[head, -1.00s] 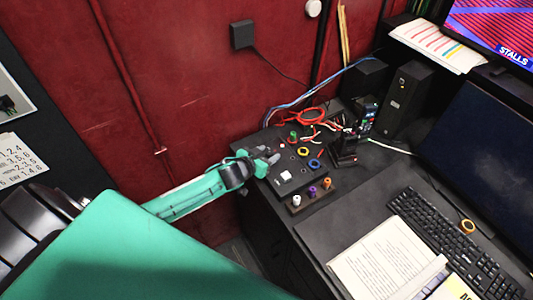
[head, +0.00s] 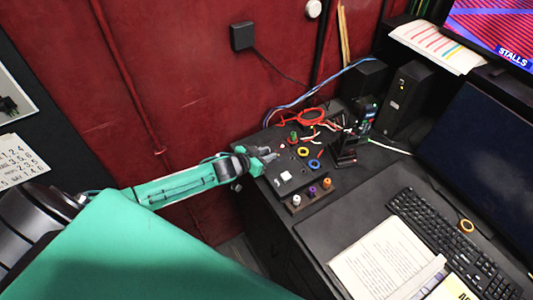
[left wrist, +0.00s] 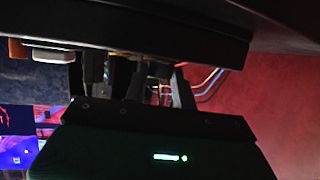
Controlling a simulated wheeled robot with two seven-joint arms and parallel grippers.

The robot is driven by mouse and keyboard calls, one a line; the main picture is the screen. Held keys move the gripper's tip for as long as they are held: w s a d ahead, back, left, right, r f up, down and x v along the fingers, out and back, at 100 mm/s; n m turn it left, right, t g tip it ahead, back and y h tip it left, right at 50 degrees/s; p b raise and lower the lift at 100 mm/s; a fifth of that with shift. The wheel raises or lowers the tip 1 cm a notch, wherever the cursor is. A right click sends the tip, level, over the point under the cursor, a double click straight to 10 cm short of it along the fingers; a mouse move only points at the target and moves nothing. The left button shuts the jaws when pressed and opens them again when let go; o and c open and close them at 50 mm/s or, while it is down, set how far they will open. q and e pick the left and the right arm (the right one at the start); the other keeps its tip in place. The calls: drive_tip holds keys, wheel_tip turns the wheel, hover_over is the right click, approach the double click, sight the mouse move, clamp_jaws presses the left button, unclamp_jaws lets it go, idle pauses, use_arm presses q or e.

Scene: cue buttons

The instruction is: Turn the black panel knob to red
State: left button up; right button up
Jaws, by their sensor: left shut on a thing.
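The black button panel (head: 299,171) lies on the desk beside the red wall. My left gripper (head: 268,155) is at the panel's left part, low over its surface. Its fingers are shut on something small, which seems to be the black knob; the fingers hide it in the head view. The knob's pointer and its color setting cannot be read. In the left wrist view the two fingers (left wrist: 158,90) point at the panel's dark edge, and what lies between them is dark and unclear. My right gripper is in neither view.
Near the gripper are a white switch (head: 286,176), a yellow ring button (head: 303,151), a blue ring button (head: 315,164) and a green knob (head: 293,137). White, purple and orange knobs (head: 312,190) stand in front. A keyboard (head: 435,235) and papers (head: 385,260) lie right.

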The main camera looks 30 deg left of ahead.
use_arm(q)
drive_tip(key=shift+w+a+r+m+g+h, duration=0.15)
drive_tip(key=shift+m+g+h, duration=0.3)
drive_tip(key=shift+m+h, duration=0.5)
drive_tip(key=shift+w+a+f+m+g+h, duration=0.15)
drive_tip(key=shift+m+g+h, duration=0.3)
drive_tip(key=shift+m+h, duration=0.45)
drive_tip(key=shift+a+r+m+g+h+b, duration=0.1)
drive_tip(key=shift+m+g+h+b, duration=0.2)
drive_tip(key=shift+m+g+h, duration=0.4)
drive_tip(key=shift+m+h, duration=0.35)
drive_tip(key=shift+m, duration=0.1)
drive_tip(key=o, duration=1)
drive_tip(key=shift+g, duration=0.3)
